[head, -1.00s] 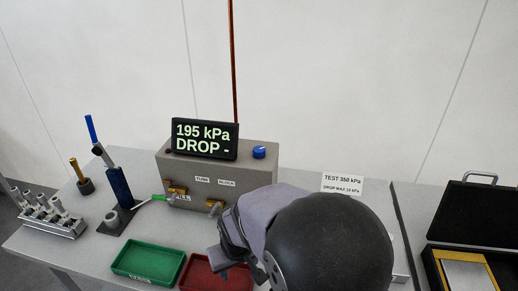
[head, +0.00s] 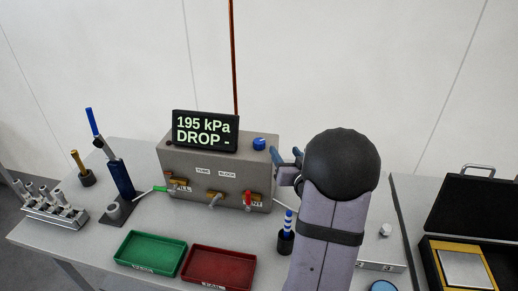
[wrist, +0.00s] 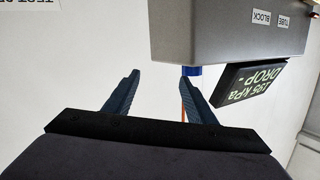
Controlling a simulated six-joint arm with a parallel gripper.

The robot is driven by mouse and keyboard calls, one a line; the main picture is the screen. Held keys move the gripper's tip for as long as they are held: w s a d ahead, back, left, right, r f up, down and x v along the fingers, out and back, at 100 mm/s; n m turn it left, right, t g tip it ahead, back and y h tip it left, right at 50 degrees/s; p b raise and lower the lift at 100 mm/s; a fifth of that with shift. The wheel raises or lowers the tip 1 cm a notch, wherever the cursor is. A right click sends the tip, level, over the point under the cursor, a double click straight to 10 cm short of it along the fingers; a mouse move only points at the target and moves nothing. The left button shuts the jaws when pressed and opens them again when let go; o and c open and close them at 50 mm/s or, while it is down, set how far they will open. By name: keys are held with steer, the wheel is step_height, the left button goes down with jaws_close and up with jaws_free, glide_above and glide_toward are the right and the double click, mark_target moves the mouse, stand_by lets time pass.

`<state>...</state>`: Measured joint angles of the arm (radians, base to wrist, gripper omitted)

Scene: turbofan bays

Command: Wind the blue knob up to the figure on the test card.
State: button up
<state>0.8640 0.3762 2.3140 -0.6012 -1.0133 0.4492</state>
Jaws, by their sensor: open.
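The blue knob (head: 259,143) sits on top of the grey test box (head: 185,166), right of the display (head: 205,132), which reads 195 kPa and DROP -. My gripper (head: 285,155) is open and empty at the right end of the box, close to the knob but apart from it. In the wrist view, which is upside down, part of the knob (wrist: 194,70) shows behind one fingertip, outside the gap between the fingers. The test card (wrist: 40,2) is cut off at the top there; earlier it read TEST 350 kPa, DROP MAX 10 kPa. My arm hides it in the head view.
A green tray (head: 150,252) and a red tray (head: 218,267) lie in front of the box. Valve levers line its front face. A blue-and-white striped tool (head: 288,222) stands close to my arm. A copper tube (head: 233,60) rises behind the box.

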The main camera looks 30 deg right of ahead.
mark_target(262, 146)
steer(key=w+a+n+t+y, duration=0.1)
steer(key=w+a+n+t+y+b, duration=0.1)
steer(key=n, duration=0.1)
steer(key=a+n+b, duration=0.1)
steer(key=a, duration=0.1)
steer(key=shift+w+a+f+n+t+y, duration=0.1)
steer(key=shift+w+f+n+t+y, duration=0.2)
steer(key=shift+w+n+t+y, duration=0.1)
steer(key=shift+w+r+p, duration=0.15)
steer(key=shift+w+p, duration=0.15)
steer(key=shift+w, duration=0.05)
steer(key=shift+w+d+p, duration=0.15)
steer(key=shift+w+p, duration=0.3)
steer(key=shift+w, duration=0.65)
steer(key=shift+w+d+p, duration=0.2)
steer(key=shift+w+p, duration=0.3)
steer(key=shift+w, duration=0.55)
steer(key=shift+w+d+p, duration=0.15)
steer(key=shift+w+p, duration=0.3)
steer(key=shift+w, duration=0.65)
steer(key=c, duration=1)
